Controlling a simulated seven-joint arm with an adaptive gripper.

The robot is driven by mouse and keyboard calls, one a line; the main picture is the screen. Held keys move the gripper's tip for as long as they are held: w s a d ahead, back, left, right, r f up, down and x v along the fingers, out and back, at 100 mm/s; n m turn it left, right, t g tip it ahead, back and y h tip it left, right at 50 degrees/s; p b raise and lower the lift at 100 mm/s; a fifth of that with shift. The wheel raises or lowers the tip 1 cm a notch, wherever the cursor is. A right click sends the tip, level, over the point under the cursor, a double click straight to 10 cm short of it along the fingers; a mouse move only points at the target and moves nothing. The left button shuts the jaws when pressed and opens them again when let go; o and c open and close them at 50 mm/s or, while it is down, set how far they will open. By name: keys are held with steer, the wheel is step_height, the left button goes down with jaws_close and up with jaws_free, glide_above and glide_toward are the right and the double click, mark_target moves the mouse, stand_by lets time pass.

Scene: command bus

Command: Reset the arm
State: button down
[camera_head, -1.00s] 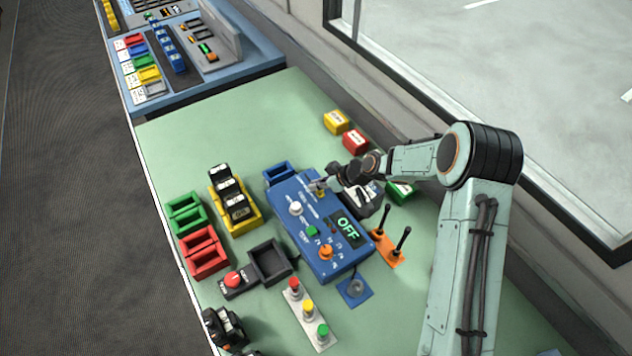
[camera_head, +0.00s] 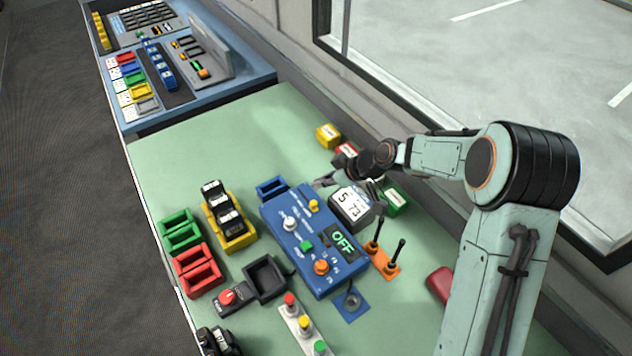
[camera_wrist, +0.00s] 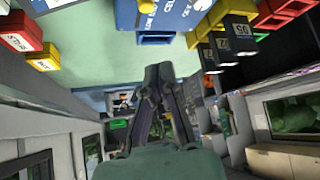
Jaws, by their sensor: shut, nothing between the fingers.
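My gripper (camera_head: 328,180) hangs in the air over the far right edge of the blue control panel (camera_head: 300,270), close to the black device reading "5 73" (camera_head: 352,205). Its fingers are together and hold nothing. In the wrist view, my gripper (camera_wrist: 152,75) shows with its fingers close together, and the blue panel (camera_wrist: 175,14) lies at the top of the picture. My arm rises from the right side and bends at a black-ringed joint above the green table (camera_head: 215,145). The panel's screen reads "OFF".
Orange levers (camera_head: 383,260) stand right of the panel. Green (camera_head: 180,233) and red (camera_head: 197,270) trays, a yellow holder (camera_head: 230,234) and a black tray (camera_head: 266,278) are to its left. Yellow (camera_head: 328,135) and red (camera_head: 346,151) blocks lie near the wall. The table's far left is clear.

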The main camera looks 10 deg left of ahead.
stand_by(0.4)
step_height(320, 180, up, 10)
steer(key=f+n+t, duration=0.1)
steer(key=t, duration=0.1)
steer(key=s+d+r+m+t+h, duration=0.1)
steer(key=s+d+r+m+h, duration=0.15)
steer(key=s+d+r, duration=0.55)
steer(key=s+d+f+m+g+h, duration=0.1)
steer(key=s+d+f+m+g, duration=0.1)
steer(key=s+m, duration=0.2)
steer(key=s+d+f+m+g+h, duration=0.2)
steer(key=s+d+m, duration=0.1)
steer(key=s, duration=0.7)
steer(key=s+d+f+m+g+h, duration=0.1)
steer(key=s+d+f+m, duration=0.1)
steer(key=s, duration=0.6)
steer(key=d+m, duration=0.1)
steer(key=m, duration=0.1)
steer(key=shift+d+m+g, duration=0.2)
steer(key=shift+m+g, duration=0.15)
steer(key=shift+g, duration=0.05)
steer(key=shift+h, duration=0.25)
